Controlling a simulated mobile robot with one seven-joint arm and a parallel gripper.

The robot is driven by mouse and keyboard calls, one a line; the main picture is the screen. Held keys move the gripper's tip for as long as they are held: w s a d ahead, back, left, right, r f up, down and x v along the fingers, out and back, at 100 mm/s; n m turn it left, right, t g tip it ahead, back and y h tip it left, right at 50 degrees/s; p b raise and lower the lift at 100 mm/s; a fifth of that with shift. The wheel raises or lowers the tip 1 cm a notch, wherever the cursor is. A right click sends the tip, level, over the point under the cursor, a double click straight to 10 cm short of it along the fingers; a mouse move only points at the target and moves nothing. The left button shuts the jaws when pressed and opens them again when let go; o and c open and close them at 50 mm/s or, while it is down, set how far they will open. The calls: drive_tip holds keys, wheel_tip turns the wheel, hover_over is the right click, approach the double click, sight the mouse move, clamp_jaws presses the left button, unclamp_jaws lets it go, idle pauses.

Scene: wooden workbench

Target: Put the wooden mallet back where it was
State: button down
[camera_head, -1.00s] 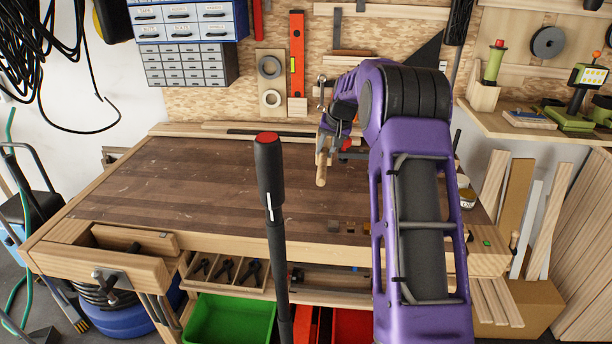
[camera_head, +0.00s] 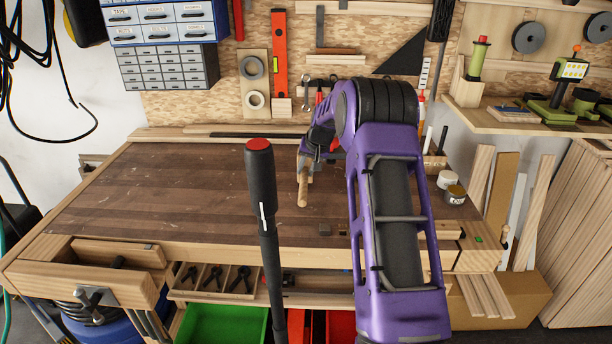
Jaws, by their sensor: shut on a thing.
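My gripper (camera_head: 308,160) is at the end of my purple arm, over the right half of the workbench (camera_head: 170,195). It is shut on the wooden mallet (camera_head: 303,190), whose light wooden handle points down toward the bench front. The mallet's head is mostly hidden by the gripper and arm. I cannot tell whether the mallet touches the bench top or hangs just above it.
A black pole with a red top (camera_head: 259,145) stands in front of the bench. Small blocks (camera_head: 325,230) lie near the front edge, jars (camera_head: 456,194) at the right. The pegboard wall with a red level (camera_head: 280,55) rises behind. The left bench top is clear.

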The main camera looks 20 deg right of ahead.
drive_tip(key=shift+f, duration=1)
drive_tip(key=shift+f, duration=0.25)
drive_tip(key=c, duration=0.7)
unclamp_jaws()
drive_tip(key=shift+o, duration=0.2)
drive_tip(key=shift+r, duration=0.45)
drive_tip(key=a+v, duration=0.1)
drive_tip(key=v, duration=1)
drive_tip(key=shift+s+d+r, duration=0.15)
drive_tip(key=shift+d+r, duration=0.05)
drive_tip(key=shift+d, duration=0.3)
